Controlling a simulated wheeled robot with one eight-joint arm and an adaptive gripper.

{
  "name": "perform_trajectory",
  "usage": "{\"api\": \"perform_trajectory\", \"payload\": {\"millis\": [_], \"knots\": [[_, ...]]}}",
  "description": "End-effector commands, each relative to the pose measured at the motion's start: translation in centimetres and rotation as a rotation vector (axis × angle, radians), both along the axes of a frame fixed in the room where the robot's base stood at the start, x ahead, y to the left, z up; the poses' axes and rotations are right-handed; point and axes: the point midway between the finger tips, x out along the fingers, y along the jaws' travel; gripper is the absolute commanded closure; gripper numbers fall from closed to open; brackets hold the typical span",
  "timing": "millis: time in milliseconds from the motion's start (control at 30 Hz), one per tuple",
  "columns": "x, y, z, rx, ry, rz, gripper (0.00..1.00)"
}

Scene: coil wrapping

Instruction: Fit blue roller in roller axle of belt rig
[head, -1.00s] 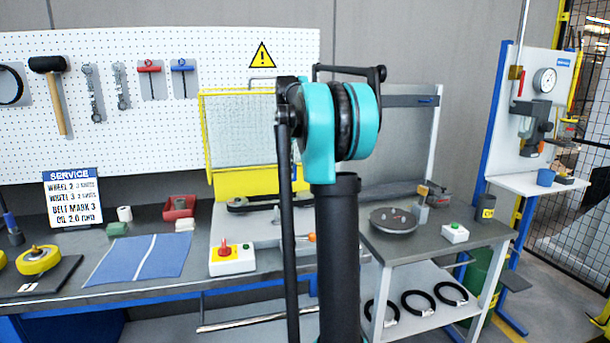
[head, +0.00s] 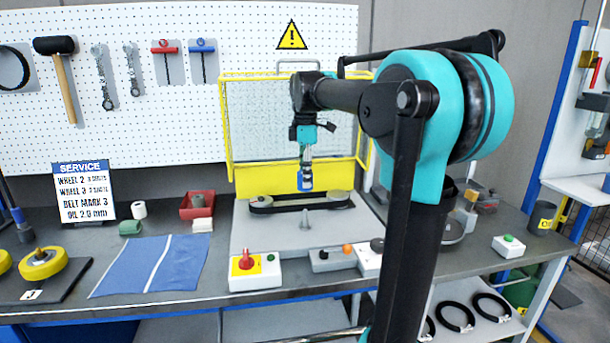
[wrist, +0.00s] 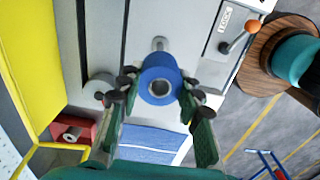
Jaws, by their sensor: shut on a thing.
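My gripper (head: 306,162) hangs above the belt rig (head: 245,238) in the head view, pointing down. It is shut on the blue roller (head: 305,184), which looks upright. In the wrist view the roller (wrist: 160,74) sits between the two fingers, and its hollow end faces the camera. The roller axle (head: 305,222) is a bare silver post on the rig's grey plate, below the roller. In the wrist view the axle (wrist: 159,43) shows just above the roller in the picture. The roller is apart from the axle in the head view.
A black belt on two pulleys (head: 262,203) lies behind the axle, before the yellow guard (head: 297,181). A red bin (head: 186,207) and blue cloth (head: 150,265) lie left.

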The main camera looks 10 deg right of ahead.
Motion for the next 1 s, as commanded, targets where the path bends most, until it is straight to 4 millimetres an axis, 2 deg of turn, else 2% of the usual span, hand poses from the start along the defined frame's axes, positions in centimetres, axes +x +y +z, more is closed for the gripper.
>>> {"api": "perform_trajectory", "payload": {"millis": [167,700,1000], "knots": [[0.0,0.0,-0.6,0.0,0.0,-0.001,0.97],[0.1,0.0,-4.9,0.0,0.0,-0.001,0.97],[0.0,0.0,-5.8,0.0,0.0,-0.001,0.97]]}}
